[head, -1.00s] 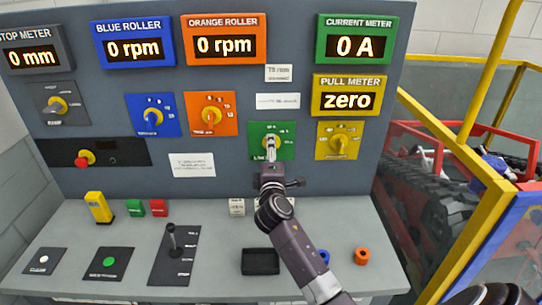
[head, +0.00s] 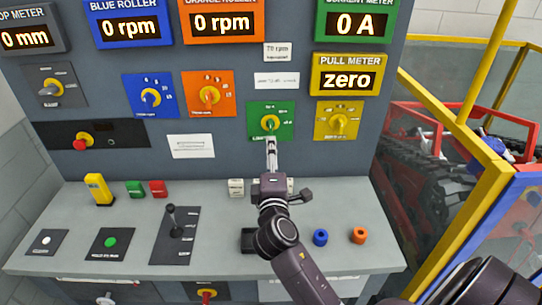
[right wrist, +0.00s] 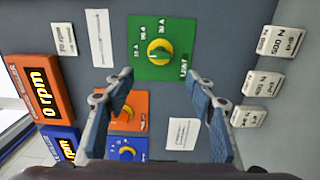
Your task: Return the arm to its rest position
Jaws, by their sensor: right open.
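My right arm reaches in from the lower right in the head view. Its gripper (head: 271,148) is in front of the grey panel, just below the yellow knob (head: 270,124) on the green plate (head: 285,119). In the right wrist view the two fingers of my right gripper (right wrist: 160,77) stand wide apart with nothing between them. The knob (right wrist: 160,52) shows beyond the fingertips, apart from them. My left gripper is not in view.
White blocks (head: 236,187) stand at the panel's foot. A yellow railing (head: 465,215) is at right.

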